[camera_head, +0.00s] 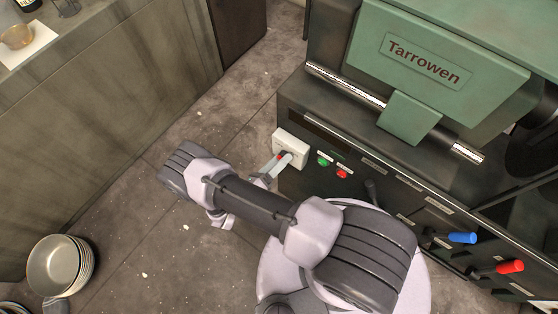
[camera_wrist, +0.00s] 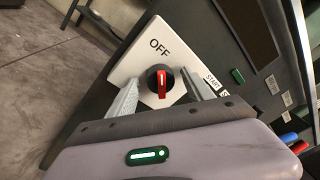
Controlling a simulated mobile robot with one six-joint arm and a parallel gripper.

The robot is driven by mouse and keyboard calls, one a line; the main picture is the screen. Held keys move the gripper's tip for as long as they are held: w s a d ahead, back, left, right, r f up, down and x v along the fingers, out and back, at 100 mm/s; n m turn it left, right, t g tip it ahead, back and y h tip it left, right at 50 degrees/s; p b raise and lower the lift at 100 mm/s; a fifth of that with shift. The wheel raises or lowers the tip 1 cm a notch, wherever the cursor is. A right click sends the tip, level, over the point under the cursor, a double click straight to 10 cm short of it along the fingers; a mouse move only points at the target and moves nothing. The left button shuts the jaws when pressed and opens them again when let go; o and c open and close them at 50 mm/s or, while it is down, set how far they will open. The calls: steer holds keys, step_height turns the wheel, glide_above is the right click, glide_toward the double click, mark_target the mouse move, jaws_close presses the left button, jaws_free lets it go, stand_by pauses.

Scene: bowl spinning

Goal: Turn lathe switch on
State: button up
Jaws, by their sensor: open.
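The lathe switch is a white plate (camera_wrist: 133,62) marked OFF, with a round black knob (camera_wrist: 160,91) that bears a red pointer. The pointer stands nearly upright in the wrist view, toward the OFF label. In the head view the white switch box (camera_head: 291,142) is on the left end of the dark lathe front. My gripper (camera_wrist: 160,77) is open, with one finger on each side of the knob and visible gaps between. In the head view my gripper (camera_head: 278,163) reaches the box and partly hides the knob.
Green and red buttons (camera_head: 342,174) sit right of the switch; a START label shows. The green lathe cover (camera_head: 440,55) reads Tarrowen. Blue (camera_head: 462,237) and red (camera_head: 510,266) handles stick out at lower right. Stacked bowls (camera_head: 57,265) stand lower left. Floor left of the lathe is open.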

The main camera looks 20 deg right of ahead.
jaws_close()
steer(key=shift+m, duration=0.3)
steer(key=shift+s+d+r+m+t+y+p, duration=0.15)
steer(key=shift+m+y+p, duration=0.25)
steer(key=shift+m, duration=2.25)
steer(key=shift+a+m+t+y+p, duration=0.15)
steer(key=shift+m+y+p, duration=0.25)
steer(key=shift+m, duration=2.2)
steer(key=shift+s+d+r+m+t+y+p, duration=0.15)
steer(key=shift+m+y+p, duration=0.25)
steer(key=shift+m, duration=2.25)
steer(key=shift+w, duration=0.1)
